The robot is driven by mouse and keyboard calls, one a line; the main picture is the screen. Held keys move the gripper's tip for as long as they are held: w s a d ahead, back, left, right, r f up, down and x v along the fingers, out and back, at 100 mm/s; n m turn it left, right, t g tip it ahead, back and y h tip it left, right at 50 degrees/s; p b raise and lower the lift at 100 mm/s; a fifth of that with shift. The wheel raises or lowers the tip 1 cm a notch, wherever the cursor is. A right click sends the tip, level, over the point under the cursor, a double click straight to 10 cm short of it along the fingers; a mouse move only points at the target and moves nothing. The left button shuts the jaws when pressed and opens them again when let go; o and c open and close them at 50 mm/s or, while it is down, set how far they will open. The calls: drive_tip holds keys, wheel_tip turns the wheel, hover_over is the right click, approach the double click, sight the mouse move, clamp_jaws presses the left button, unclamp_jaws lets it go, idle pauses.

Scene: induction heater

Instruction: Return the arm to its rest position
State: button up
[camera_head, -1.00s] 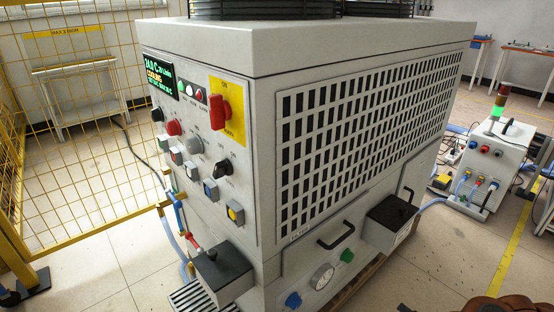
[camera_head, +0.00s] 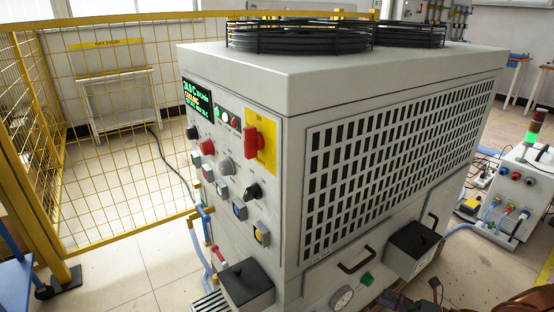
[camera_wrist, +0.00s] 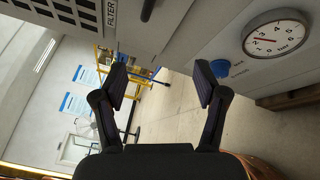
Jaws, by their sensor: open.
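My gripper (camera_wrist: 160,84) shows in the wrist view with its two dark fingers spread apart and nothing between them. It is near the lower front of the large grey cooling unit (camera_head: 325,95), whose pressure gauge (camera_wrist: 277,37) and blue knob (camera_wrist: 219,68) are at the upper right there. In the head view, part of my orange-brown arm (camera_head: 530,301) shows at the bottom right corner. Most of the arm is out of that view.
The unit carries a red rotary switch (camera_head: 252,141), a dark handle (camera_head: 357,261) and a protruding black-topped box (camera_head: 413,241). A yellow mesh fence (camera_head: 110,150) stands at left. A smaller white machine (camera_head: 515,190) with a lit green lamp stands at right.

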drive_tip(key=s+a+r+n+g+h+p, duration=0.1)
drive_tip(key=s+a+r+n+g+p, duration=0.25)
drive_tip(key=a+r+n, duration=0.45)
drive_tip(key=s+a+r+n+g+h+p, duration=0.1)
drive_tip(key=s+a+r+n+g+p, duration=0.2)
drive_tip(key=a+r+n+g, duration=0.5)
drive_tip(key=s+a+r+n+g+h+p, duration=0.1)
drive_tip(key=s+a+r+n+g+p, duration=0.25)
drive_tip(key=r, duration=0.65)
drive_tip(key=s+d+r+n+t+h+p, duration=0.1)
drive_tip(key=s+d+r+n+h+p, duration=0.1)
drive_tip(key=s+r+n+h+p, duration=0.4)
drive_tip(key=s+d+r+n+t+h+p, duration=0.2)
drive_tip(key=s+r+n+h+p, duration=0.4)
drive_tip(key=s+r+n, duration=0.4)
drive_tip(key=shift+s+r+n+t, duration=0.35)
drive_tip(key=shift+s+n, duration=0.2)
drive_tip(key=shift+n, duration=0.5)
drive_tip(key=shift+c, duration=0.3)
